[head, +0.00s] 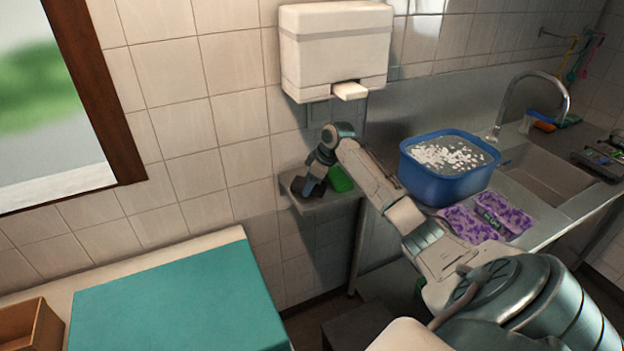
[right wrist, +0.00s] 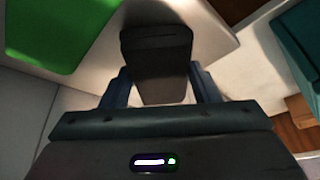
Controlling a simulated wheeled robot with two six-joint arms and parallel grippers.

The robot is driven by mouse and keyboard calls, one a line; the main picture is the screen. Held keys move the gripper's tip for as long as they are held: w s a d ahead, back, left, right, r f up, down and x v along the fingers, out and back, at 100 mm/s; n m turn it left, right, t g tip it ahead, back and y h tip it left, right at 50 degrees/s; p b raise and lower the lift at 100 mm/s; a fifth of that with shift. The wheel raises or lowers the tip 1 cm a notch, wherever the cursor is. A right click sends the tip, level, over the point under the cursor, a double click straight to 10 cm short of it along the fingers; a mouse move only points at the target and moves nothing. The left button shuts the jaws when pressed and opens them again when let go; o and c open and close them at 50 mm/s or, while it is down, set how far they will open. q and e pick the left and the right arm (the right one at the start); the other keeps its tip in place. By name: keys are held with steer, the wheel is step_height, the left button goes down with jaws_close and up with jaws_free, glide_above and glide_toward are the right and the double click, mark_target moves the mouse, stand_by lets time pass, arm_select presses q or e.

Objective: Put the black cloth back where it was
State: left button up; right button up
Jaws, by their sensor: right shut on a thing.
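My right gripper (head: 312,184) reaches over the small wall shelf (head: 330,205) below the white dispenser. It is shut on the black cloth (right wrist: 156,50), which shows as a dark folded piece between the two fingers in the right wrist view. In the head view the cloth (head: 299,189) is a small dark shape at the left end of the shelf. I cannot tell whether it touches the shelf. A green item (head: 341,179) lies on the shelf just right of the gripper. My left gripper is not in view.
A white dispenser (head: 334,45) hangs above the shelf. A blue tub (head: 447,183) with white bits in water and purple patterned cloths (head: 470,225) stand on the steel counter by the sink (head: 550,175). A teal surface (head: 175,295) and a brown box (head: 30,328) are lower left.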

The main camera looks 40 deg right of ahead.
steer(key=shift+w+f, duration=0.1)
steer(key=shift+f, duration=0.05)
steer(key=o, duration=0.9)
steer(key=b+v, duration=0.1)
steer(key=v, duration=0.1)
steer(key=b+v, duration=0.1)
steer(key=v, duration=0.2)
steer(key=shift+s+d+b, duration=0.15)
steer(key=shift+s+b, duration=0.1)
steer(key=shift+b, duration=0.1)
steer(key=shift+s+d+b, duration=0.75)
steer(key=shift+s+d, duration=0.1)
steer(key=shift+s, duration=0.85)
steer(key=shift+s+d+b, duration=0.75)
steer(key=shift+s+d, duration=0.1)
steer(key=shift+s, duration=0.85)
steer(key=shift+s+d+b, duration=0.75)
steer(key=shift+s+d, duration=0.1)
steer(key=shift+s, duration=0.85)
